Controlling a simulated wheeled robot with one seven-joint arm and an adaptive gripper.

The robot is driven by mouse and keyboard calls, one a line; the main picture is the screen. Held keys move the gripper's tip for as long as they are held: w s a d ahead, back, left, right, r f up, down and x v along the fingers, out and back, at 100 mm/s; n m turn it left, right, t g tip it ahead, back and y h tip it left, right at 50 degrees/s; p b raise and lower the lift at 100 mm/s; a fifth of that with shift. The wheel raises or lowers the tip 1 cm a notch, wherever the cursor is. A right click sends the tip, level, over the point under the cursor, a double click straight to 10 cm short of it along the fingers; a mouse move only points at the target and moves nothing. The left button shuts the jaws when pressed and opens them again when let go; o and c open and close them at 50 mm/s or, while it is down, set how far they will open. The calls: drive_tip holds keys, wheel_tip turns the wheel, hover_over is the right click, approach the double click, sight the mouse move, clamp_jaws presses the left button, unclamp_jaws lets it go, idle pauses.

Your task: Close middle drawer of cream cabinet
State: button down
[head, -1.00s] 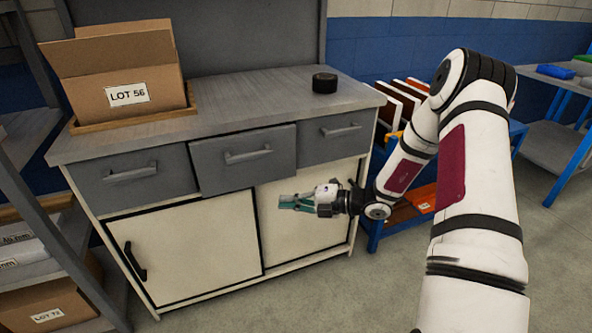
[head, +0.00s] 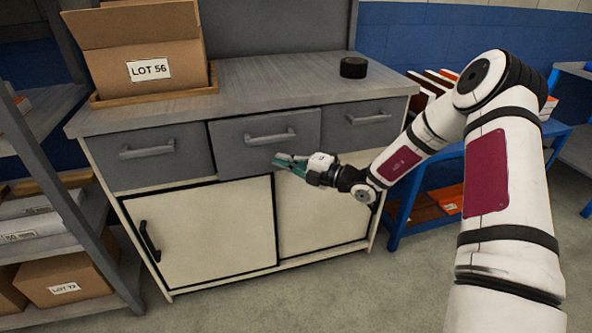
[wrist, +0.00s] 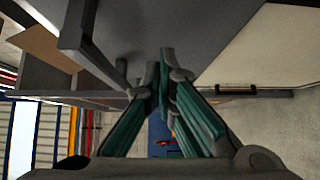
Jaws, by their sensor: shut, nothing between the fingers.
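The cream cabinet (head: 205,236) has a grey top and a row of three grey drawers above cream doors. The middle drawer (head: 240,132) stands out a little from the fronts on either side. Its bar handle (head: 270,138) faces me. My gripper (head: 279,160) is shut and empty, by the lower right part of the middle drawer front, below the handle. In the wrist view the closed green fingers (wrist: 162,90) point at the grey drawer front, with the handle (wrist: 95,55) to their left. I cannot tell whether the fingertips touch the front.
A LOT 56 carton (head: 140,50) in a wooden tray and a black roll (head: 353,67) stand on the cabinet top. Grey shelving (head: 50,215) is close on the left. A blue rack (head: 400,225) stands at the right. The floor in front is clear.

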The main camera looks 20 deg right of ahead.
sight(280, 148)
drive_tip(key=shift+w+a, duration=0.1)
drive_tip(key=shift+w, duration=0.9)
drive_tip(key=w, duration=0.3)
drive_tip(key=shift+w, duration=0.25)
drive_tip(key=shift+w+r, duration=0.1)
drive_tip(key=shift+w, duration=0.2)
